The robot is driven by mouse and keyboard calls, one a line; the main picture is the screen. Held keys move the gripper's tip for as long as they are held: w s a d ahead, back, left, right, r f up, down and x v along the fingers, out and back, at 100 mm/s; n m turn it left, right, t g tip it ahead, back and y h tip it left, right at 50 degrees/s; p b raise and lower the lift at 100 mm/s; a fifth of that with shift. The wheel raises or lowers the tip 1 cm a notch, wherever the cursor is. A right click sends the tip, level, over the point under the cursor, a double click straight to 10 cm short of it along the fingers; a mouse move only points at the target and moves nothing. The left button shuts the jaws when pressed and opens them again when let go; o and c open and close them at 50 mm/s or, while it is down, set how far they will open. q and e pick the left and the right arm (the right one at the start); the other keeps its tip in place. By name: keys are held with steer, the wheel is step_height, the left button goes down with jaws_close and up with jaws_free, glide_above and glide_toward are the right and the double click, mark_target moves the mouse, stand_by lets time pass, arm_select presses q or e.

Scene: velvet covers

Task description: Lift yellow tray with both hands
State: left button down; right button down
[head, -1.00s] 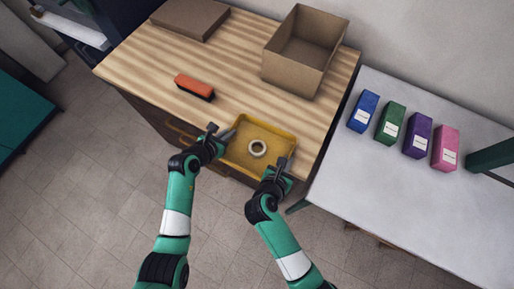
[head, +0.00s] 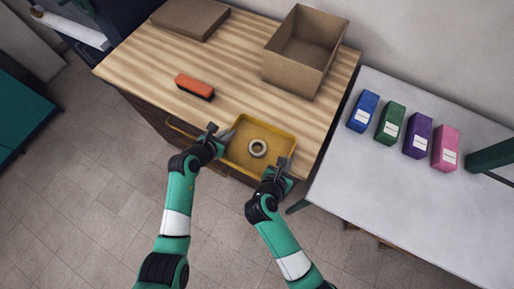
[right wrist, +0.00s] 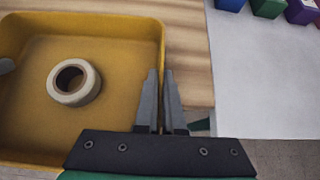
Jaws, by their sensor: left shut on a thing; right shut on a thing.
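The yellow tray (head: 270,133) is at the front edge of the wooden table in the head view, with a roll of tape (head: 258,148) lying in it. My left gripper (head: 222,135) is shut on the tray's left wall. My right gripper (head: 284,166) is shut on its right wall. In the right wrist view the yellow tray (right wrist: 110,28) fills the left side, with the tape roll (right wrist: 58,91) inside. There the right gripper's fingers (right wrist: 160,100) straddle the tray's right wall near its front corner.
An orange brush (head: 194,86) lies on the wooden table (head: 240,75). An open cardboard box (head: 305,52) and a flat cardboard box (head: 189,18) stand at the back. A grey table (head: 400,200) at right holds several coloured boxes (head: 418,136).

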arm_select(q)
steer(key=shift+r, duration=0.1)
arm_select(e)
steer(key=shift+r, duration=0.1)
stand_by(0.3)
